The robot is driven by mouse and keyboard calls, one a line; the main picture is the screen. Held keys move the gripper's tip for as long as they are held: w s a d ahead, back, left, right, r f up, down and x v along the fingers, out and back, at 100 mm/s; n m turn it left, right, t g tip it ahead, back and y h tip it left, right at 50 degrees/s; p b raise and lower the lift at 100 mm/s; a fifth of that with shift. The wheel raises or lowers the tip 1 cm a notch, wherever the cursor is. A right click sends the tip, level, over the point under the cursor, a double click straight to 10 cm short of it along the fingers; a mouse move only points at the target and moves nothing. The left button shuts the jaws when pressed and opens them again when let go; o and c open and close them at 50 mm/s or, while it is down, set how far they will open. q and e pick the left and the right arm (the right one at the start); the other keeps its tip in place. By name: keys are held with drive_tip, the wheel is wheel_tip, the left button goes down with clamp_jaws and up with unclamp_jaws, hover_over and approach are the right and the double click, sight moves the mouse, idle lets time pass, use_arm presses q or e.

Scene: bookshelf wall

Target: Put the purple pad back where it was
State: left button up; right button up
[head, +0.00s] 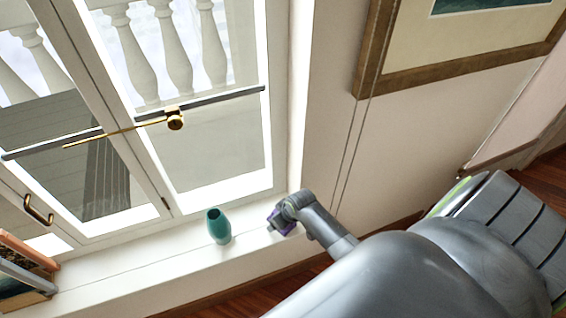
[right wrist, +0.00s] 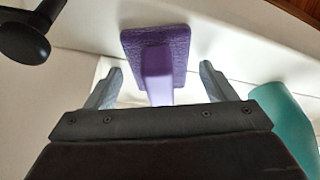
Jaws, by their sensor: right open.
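The purple pad (right wrist: 155,45) is a flat textured rectangle with a lighter purple handle pointing toward my right wrist camera. In the right wrist view, my right gripper (right wrist: 160,84) is open, with one finger on each side of the handle and a gap showing on both sides. In the head view, the purple pad (head: 283,223) is a small patch on the white windowsill, partly hidden by my right wrist. My right gripper reaches it from the right; its fingers are hard to make out there. My left gripper does not show.
A teal vase (head: 218,226) stands on the windowsill (head: 140,268) just left of the pad; it also shows at the right edge of the wrist view (right wrist: 285,115). A window with a brass handle (head: 175,122) is behind. A framed picture (head: 455,50) hangs upper right.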

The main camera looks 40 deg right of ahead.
drive_tip(key=p+v, duration=0.1)
drive_tip(key=v, duration=1.1)
drive_tip(key=shift+p, duration=0.3)
drive_tip(key=shift+r, duration=0.1)
